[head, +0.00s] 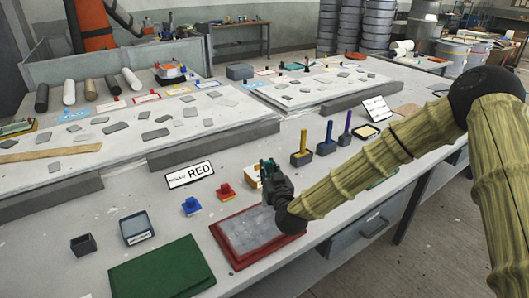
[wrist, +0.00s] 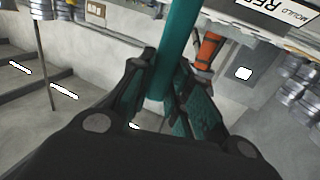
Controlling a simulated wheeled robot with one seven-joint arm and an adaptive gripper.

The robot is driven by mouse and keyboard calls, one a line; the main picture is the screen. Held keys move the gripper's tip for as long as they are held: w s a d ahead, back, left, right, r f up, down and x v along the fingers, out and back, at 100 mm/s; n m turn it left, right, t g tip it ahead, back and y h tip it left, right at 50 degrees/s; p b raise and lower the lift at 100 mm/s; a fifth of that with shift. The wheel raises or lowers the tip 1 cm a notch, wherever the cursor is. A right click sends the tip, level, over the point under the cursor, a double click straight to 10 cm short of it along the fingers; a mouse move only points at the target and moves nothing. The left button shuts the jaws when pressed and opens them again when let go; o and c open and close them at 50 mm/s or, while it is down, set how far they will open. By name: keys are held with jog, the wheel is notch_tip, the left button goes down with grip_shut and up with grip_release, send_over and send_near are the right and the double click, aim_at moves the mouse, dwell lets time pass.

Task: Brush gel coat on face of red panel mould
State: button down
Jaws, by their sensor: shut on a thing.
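The red panel mould (head: 224,245) lies flat on the bench, with a grey face (head: 250,232) inside a red rim. My gripper (head: 268,172) is over the far right part of this mould, and my wrist hides its right corner. In the wrist view my gripper (wrist: 160,80) is shut on a teal handle (wrist: 178,45) that runs up out of the picture. The handle's far end is out of sight, so I cannot tell whether bristles touch the face.
A green panel (head: 160,268) lies to the left of the red mould. A dark open box (head: 83,245), a labelled tray (head: 137,228), and blue (head: 191,206) and red (head: 224,190) blocks stand nearby. Yellow (head: 302,157), blue (head: 327,145) and purple (head: 346,128) upright handles stand to the right.

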jog(key=shift+s+a, duration=0.3)
jog(key=shift+a, duration=0.05)
notch_tip(320, 180, up, 8)
jog(key=p, duration=0.3)
dwell(0.9)
